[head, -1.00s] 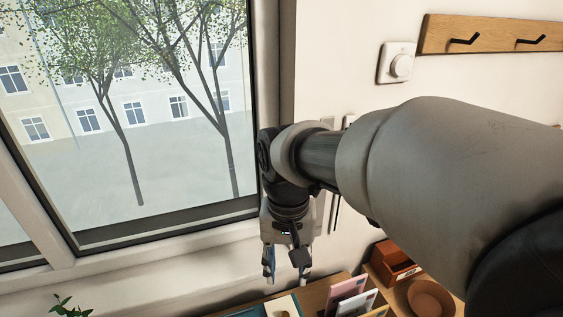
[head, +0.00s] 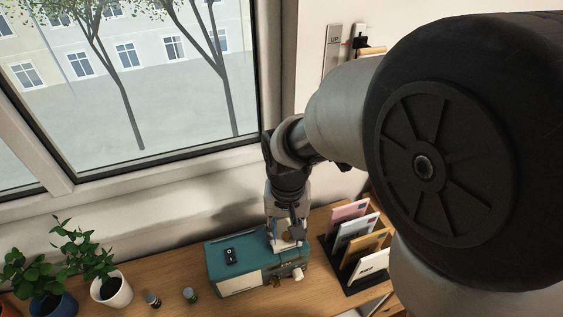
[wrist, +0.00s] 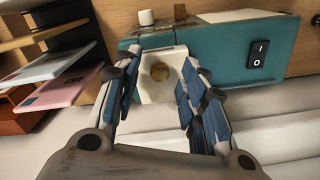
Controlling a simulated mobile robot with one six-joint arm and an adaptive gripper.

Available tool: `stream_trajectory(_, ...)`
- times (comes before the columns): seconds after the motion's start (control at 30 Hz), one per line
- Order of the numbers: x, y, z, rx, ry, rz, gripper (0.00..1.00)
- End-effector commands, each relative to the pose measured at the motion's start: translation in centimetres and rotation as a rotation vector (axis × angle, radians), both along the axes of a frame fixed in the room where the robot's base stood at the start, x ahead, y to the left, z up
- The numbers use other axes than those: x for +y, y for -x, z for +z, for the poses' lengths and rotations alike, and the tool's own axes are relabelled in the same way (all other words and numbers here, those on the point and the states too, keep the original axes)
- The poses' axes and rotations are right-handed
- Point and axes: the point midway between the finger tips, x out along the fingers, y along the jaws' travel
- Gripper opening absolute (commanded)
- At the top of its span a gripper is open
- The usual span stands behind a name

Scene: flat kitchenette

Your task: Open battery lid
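A teal box-shaped device (head: 222,262) stands on the wooden counter below the window. It also shows in the wrist view (wrist: 220,62). On its top is a pale plate with a round brass-coloured knob (wrist: 160,72), which looks like the battery lid. A black rocker switch (head: 231,256) sits on the same top; it shows in the wrist view too (wrist: 258,54). My gripper (head: 287,243) points down over the plate. In the wrist view its blue-padded fingers (wrist: 157,68) are spread on either side of the knob, with gaps visible. The lid's edges are partly hidden by the fingers.
A black rack with upright cards (head: 358,244) stands close to the right of the device. Two small jars (head: 190,295) and potted plants (head: 110,288) stand to the left. The window (head: 120,110) and wall are close behind.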

Motion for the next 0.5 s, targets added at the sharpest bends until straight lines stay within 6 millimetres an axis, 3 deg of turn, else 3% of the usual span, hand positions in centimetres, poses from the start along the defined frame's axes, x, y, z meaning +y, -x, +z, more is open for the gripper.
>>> stream_trajectory(0.3, 0.01, -0.02, -0.24, -0.001, 0.000, 0.000, 0.38)
stream_trajectory(0.5, 0.01, -0.02, -0.22, -0.001, 0.000, 0.000, 0.25)
